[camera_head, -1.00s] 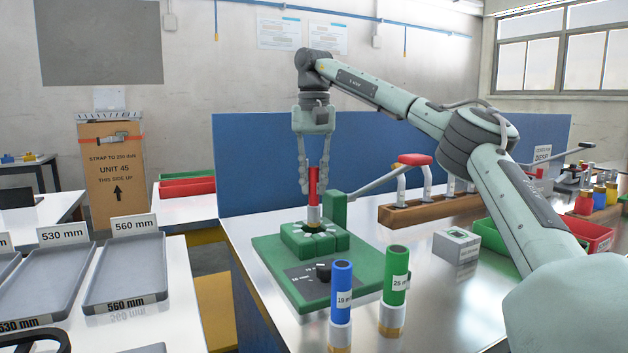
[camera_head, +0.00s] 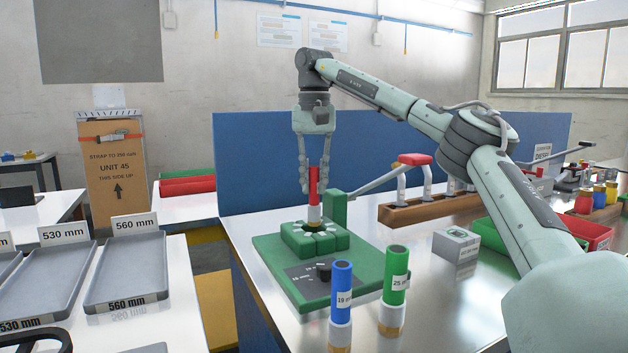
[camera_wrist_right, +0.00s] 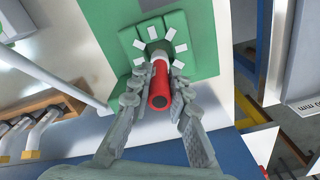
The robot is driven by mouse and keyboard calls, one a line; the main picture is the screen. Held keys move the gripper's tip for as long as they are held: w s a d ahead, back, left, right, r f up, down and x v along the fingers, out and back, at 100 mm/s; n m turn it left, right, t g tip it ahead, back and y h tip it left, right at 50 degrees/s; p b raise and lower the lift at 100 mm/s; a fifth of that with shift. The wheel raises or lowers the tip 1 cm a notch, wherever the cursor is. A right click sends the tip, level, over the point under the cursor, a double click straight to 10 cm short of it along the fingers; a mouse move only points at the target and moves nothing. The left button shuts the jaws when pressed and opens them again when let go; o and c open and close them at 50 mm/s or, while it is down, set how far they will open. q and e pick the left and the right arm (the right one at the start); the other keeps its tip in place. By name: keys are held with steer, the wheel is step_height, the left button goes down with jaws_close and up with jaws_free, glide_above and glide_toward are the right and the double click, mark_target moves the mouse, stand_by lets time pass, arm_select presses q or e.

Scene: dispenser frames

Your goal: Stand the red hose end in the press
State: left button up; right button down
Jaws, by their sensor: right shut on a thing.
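The red hose end (camera_head: 314,184) is upright, its pale lower end at the centre opening of the green press (camera_head: 316,247). How deep it sits in the press is hidden. My right gripper (camera_head: 314,185) is above the press with its fingers shut on the red hose end. In the right wrist view, the red hose end (camera_wrist_right: 160,85) lies between the fingertips of my right gripper (camera_wrist_right: 160,82), and the press jaws (camera_wrist_right: 155,45) with white marks ring its far end. My left gripper is not in view.
A blue hose end (camera_head: 341,300) and a green hose end (camera_head: 394,285) stand at the press base's front. A wooden rack (camera_head: 425,210), a small grey box (camera_head: 456,246) and a red bin (camera_head: 592,235) are to the right. A blue panel (camera_head: 260,165) stands behind.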

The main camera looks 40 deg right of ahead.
mark_target(314, 205)
steer(key=shift+f+b, duration=0.65)
steer(key=shift+f, duration=1.7)
steer(key=c, duration=1.3)
jaws_free()
steer(key=shift+c, duration=0.2)
step_height(314, 205, up, 12)
steer(key=shift+r, duration=0.1)
